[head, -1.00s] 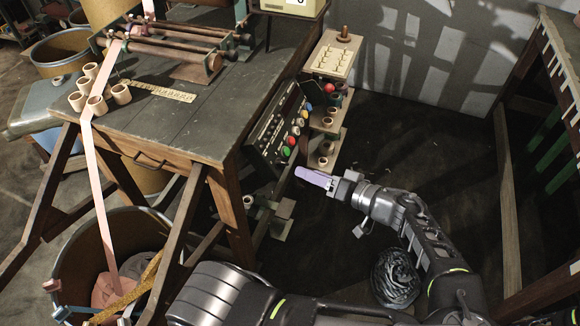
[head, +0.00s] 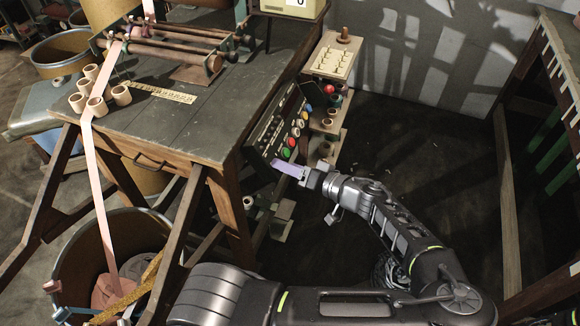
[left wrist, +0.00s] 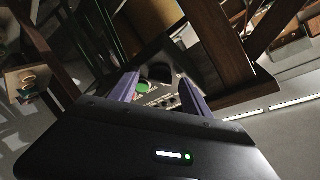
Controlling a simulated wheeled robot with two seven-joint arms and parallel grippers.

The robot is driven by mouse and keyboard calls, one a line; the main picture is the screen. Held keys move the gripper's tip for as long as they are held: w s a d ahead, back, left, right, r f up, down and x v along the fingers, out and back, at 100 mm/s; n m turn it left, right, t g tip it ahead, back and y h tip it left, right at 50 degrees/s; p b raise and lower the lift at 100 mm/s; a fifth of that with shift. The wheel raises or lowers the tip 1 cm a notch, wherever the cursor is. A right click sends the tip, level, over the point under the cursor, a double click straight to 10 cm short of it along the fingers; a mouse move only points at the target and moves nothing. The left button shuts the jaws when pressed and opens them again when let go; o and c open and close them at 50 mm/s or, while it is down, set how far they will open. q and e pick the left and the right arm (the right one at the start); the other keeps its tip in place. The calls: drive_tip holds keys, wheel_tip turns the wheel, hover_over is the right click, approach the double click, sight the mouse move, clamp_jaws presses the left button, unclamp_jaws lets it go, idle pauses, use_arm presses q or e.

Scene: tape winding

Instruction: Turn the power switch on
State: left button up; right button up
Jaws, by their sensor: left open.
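The control panel (head: 262,137) is a dark, tilted box at the right end of the workbench, with a column of coloured knobs or buttons. I cannot tell which part is the power switch. A green button (head: 286,153) is lowest, with a red button (head: 291,142) above it. My left gripper (head: 275,163) has purple fingers and is open at the panel's lower edge, just below the green button; contact cannot be told. In the left wrist view the green button (left wrist: 142,87) shows between the open fingers (left wrist: 158,76). My right gripper is not in view.
The wooden workbench (head: 190,128) carries rollers and several small wooden cups. A pale tape runs down from it into a large bin (head: 70,262). A wooden rack (head: 334,62) stands behind the panel. The floor right of the panel is mostly clear.

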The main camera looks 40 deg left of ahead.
use_arm(q)
drive_tip(key=shift+c, duration=0.3)
clamp_jaws()
idle(0.4)
drive_tip(key=shift+s+a+r+m+t+h+p, duration=0.15)
drive_tip(key=shift+m+h+p, duration=0.7)
drive_tip(key=shift+m+p, duration=1.45)
drive_tip(key=shift+w+r+m+t+h+p, duration=0.15)
drive_tip(key=shift+m+h+p, duration=0.65)
drive_tip(key=shift+m+p, duration=1.45)
drive_tip(key=shift+s+a+r+m+h+p, duration=0.15)
drive_tip(key=shift+m+h+p, duration=0.7)
drive_tip(key=shift+m+p, duration=1.45)
